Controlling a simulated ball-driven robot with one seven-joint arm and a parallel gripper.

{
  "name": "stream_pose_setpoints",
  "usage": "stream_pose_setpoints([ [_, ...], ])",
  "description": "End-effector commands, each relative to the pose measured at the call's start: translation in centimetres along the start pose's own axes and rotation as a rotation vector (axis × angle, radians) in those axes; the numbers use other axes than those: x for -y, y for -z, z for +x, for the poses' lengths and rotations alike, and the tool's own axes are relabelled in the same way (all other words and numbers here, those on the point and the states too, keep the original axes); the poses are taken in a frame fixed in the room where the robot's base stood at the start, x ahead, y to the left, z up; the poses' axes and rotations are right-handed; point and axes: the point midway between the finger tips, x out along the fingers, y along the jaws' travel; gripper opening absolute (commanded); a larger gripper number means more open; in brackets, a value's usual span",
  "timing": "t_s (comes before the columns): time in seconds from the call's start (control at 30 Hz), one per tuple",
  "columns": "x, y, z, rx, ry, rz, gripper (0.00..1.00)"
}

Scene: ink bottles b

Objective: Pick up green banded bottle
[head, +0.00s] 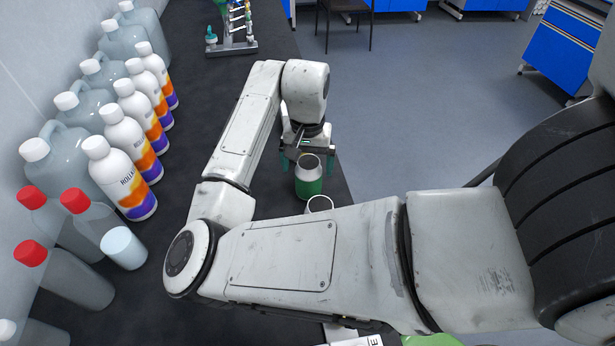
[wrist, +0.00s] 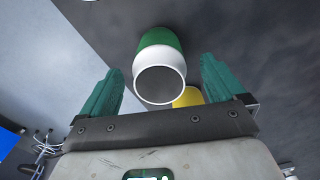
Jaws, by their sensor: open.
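The green banded bottle (head: 309,186) stands on the dark bench near its right edge. It is pale at the neck with a green band on its body. In the wrist view the bottle (wrist: 160,40) shows its green band and white open mouth, between and slightly beyond the fingertips. My gripper (head: 307,165) is at the bottle, with one teal finger on each side. In the wrist view my gripper (wrist: 161,66) is open, with a visible gap between each finger and the bottle.
A white-rimmed container (head: 320,204) stands close in front of the bottle, partly hidden by my arm. A yellow object (wrist: 188,97) shows beside the bottle's mouth. Several white labelled bottles (head: 122,165) and jugs line the left wall. A tube rack (head: 233,45) stands at the back.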

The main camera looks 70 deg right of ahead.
Motion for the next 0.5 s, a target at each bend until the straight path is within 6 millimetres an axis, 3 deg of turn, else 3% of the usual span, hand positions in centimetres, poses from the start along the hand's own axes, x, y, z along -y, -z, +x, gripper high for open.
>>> stream_pose_setpoints([
  [0.5, -0.1, 0.1, 5.3, 0.001, 0.000, 0.000, 0.97],
])
